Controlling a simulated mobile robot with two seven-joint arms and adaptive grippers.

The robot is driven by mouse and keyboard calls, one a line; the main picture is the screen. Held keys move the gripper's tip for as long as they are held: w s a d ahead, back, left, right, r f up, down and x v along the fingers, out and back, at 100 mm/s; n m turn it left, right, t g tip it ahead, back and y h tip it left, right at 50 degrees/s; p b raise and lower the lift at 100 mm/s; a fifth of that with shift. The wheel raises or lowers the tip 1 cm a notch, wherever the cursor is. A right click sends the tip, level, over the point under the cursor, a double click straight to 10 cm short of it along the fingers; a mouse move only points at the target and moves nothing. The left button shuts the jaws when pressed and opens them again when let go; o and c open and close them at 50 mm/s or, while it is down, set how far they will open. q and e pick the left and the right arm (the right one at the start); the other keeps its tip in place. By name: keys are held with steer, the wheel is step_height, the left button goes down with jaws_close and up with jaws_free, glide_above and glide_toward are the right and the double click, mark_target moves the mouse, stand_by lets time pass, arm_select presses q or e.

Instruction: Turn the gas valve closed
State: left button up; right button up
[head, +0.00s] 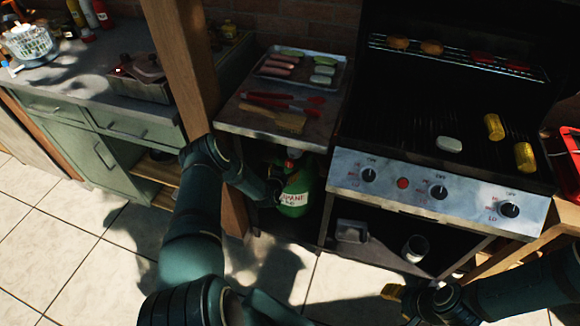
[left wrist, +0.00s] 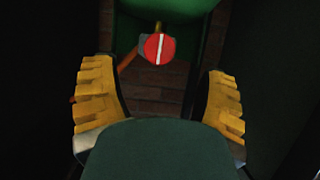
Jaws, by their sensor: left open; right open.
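The green gas bottle (head: 298,190) stands in the open space under the grill's side shelf, its white label facing out. The red gas valve (head: 294,153) shows on its top in the head view. In the left wrist view the valve (left wrist: 154,47) is a round red knob with a white stripe running nearly upright. My left gripper (left wrist: 160,72) is open, its yellow fingers wide apart to either side of the knob and not touching it. In the head view my left gripper (head: 273,188) is dark against the bottle. My right gripper (head: 393,292) is open at the bottom, partly cut off.
A wooden post (head: 185,60) stands left of the bottle, close to my left arm. The side shelf (head: 270,125) overhangs the bottle and holds a tray (head: 337,75) and grill tools. The grill's control panel (head: 400,185) is to the right. Tiled floor lies in front.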

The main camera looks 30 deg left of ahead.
mark_target(289, 165)
arm_select(q)
steer(key=b+x, duration=0.2)
steer(key=x, duration=0.5)
steer(key=c, duration=1.2)
